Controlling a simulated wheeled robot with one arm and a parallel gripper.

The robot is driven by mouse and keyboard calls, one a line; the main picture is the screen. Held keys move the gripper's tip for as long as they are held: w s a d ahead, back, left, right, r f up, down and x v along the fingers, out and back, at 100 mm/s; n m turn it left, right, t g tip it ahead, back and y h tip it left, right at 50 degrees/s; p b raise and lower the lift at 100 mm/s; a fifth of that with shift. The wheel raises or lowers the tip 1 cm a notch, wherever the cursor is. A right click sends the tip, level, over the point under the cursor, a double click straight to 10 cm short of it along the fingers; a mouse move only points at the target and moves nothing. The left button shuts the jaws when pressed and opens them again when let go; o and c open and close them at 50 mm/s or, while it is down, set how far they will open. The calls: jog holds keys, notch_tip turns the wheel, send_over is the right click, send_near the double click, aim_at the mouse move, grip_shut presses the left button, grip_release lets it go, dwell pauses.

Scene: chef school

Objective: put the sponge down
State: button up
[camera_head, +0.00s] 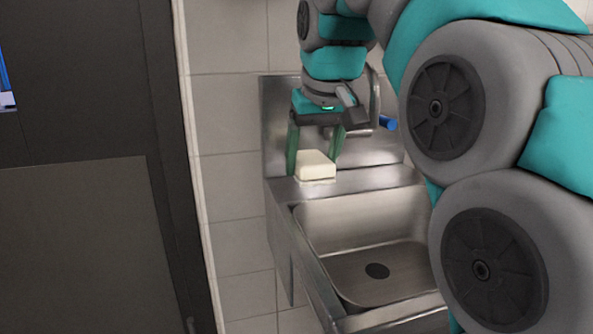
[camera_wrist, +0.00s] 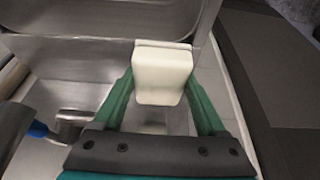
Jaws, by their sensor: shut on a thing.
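The sponge (camera_head: 316,165) is a pale cream block. It is at the back left corner of the metal sink, at the level of the rear ledge (camera_head: 345,183). My gripper (camera_head: 315,160) comes down from above with its green fingers on either side of the sponge, shut on it. In the wrist view the sponge (camera_wrist: 162,75) sits between the two green fingertips (camera_wrist: 163,80). Whether its underside touches the ledge or hangs just above it I cannot tell.
The sink basin (camera_head: 335,215) is empty, with a dark drain (camera_head: 377,271). A faucet with a blue-tipped handle (camera_head: 388,122) stands right of my gripper. A tiled wall (camera_head: 228,120) is behind. A dark panel (camera_head: 80,240) fills the left side.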

aim_at(299, 155)
jog(key=w+a, duration=0.2)
jog(key=w, duration=0.1)
jog(key=shift+a+f, duration=0.15)
jog(key=shift+a, duration=0.05)
jog(key=shift+f, duration=1.8)
jog(key=shift+f, duration=0.1)
jog(key=o, duration=1.2)
jog(key=shift+o, duration=0.2)
jog(key=v, duration=0.6)
jog(key=shift+r, duration=0.35)
jog(key=shift+s+r, duration=0.25)
jog(key=shift+r, duration=0.25)
jog(key=shift+s, duration=0.1)
